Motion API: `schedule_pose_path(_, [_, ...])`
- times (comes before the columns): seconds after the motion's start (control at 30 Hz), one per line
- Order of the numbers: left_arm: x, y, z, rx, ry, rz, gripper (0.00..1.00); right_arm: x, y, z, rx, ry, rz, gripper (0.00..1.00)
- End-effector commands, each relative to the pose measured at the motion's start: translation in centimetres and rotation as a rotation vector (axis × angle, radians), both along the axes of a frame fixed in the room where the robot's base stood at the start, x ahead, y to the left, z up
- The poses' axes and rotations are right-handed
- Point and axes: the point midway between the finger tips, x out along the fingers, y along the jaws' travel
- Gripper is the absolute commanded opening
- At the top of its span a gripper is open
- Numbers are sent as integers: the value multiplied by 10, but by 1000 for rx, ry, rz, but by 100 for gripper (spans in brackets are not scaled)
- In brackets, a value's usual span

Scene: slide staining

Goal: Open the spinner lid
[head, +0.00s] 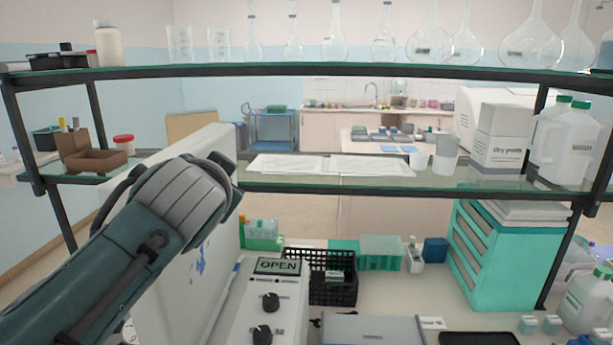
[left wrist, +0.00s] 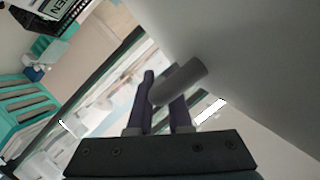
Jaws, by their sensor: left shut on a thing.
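The spinner (head: 240,310) is a white machine at the bottom centre of the head view, with two dark knobs and a sign reading OPEN. Its lid (head: 209,240) stands raised and steeply upright, a broad white panel behind my left arm. In the left wrist view the lid's pale underside or face (left wrist: 265,60) fills the upper right, and a grey cylindrical handle (left wrist: 183,80) sticks out from it. My left gripper (left wrist: 163,84) is shut on this handle, its dark fingers on either side. In the head view the fingers are hidden by my wrist. My right gripper is not in view.
A glass shelf rack (head: 330,70) with flasks above and jugs (head: 563,145) at right stands across the scene. A black basket (head: 333,290) sits just right of the spinner. A teal drawer cabinet (head: 490,255) stands further right. A grey flat box (head: 372,328) lies in front.

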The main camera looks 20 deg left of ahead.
Motion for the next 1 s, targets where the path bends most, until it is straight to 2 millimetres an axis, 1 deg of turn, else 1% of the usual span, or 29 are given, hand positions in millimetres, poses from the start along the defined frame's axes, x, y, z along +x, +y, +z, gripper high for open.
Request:
schedule_pose_path(0.03, [-1,1,-3,-3,7,3,0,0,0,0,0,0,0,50])
schedule_pose_path(0.17, [-1,1,-4,-3,7,3,0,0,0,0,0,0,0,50])
schedule_pose_path(0.2, [-1,1,-4,-4,8,3,21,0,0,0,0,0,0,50])
schedule_pose_path(0.3, [-1,1,-3,-3,6,3,30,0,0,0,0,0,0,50])
schedule_pose_path(0.53, [-1,1,-2,-2,3,2,30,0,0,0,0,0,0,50])
schedule_pose_path(0.67, [-7,-4,0,-4,1,2,30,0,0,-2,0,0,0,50])
schedule_pose_path(0.77, [-18,-9,3,-4,0,2,30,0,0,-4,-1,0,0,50])
schedule_pose_path(1.0, [-52,-29,13,-6,3,1,30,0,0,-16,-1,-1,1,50])
